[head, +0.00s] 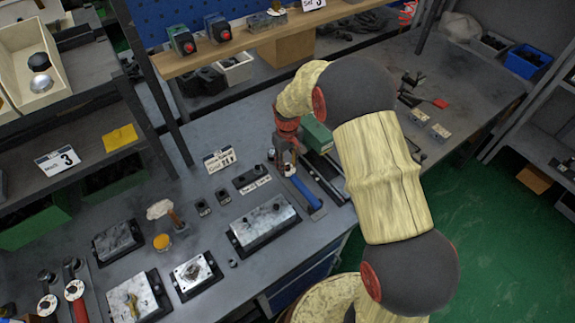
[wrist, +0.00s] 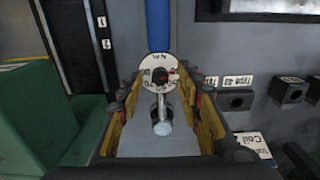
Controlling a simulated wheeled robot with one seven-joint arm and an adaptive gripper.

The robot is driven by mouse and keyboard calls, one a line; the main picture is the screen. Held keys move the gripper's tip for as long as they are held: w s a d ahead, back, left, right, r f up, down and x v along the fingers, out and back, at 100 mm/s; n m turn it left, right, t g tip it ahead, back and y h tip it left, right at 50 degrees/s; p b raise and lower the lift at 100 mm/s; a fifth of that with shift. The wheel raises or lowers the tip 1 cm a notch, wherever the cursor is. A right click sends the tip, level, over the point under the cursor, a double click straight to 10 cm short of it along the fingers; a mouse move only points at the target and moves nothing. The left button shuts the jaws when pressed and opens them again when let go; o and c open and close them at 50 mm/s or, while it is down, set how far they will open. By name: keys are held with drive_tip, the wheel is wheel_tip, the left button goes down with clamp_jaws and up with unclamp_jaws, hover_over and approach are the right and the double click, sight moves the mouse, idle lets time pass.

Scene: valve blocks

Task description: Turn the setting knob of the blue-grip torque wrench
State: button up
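The blue-grip torque wrench lies on the grey bench; its blue grip (head: 305,192) shows below my gripper in the head view and as a blue bar (wrist: 158,25) at the top of the wrist view. At the grip's end, the wrist view shows a white round dial (wrist: 153,66) with dark markings, a black centre and a red mark. A silver rounded part (wrist: 161,126) lies below it. My gripper (wrist: 163,110) is open, with yellow-padded fingers on both sides of these parts and gaps visible. In the head view my gripper (head: 287,150) hides the wrench's dial end.
A red-grip wrench (head: 81,311) lies at the bench's lower left. Metal valve blocks (head: 265,222) stand left of the blue grip. A green box (head: 317,134) stands close behind my gripper. A shelf (head: 240,42) runs along the back.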

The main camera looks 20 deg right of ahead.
drive_tip(key=shift+f, duration=0.2)
drive_tip(key=shift+c, duration=0.6)
drive_tip(key=c, duration=0.7)
clamp_jaws()
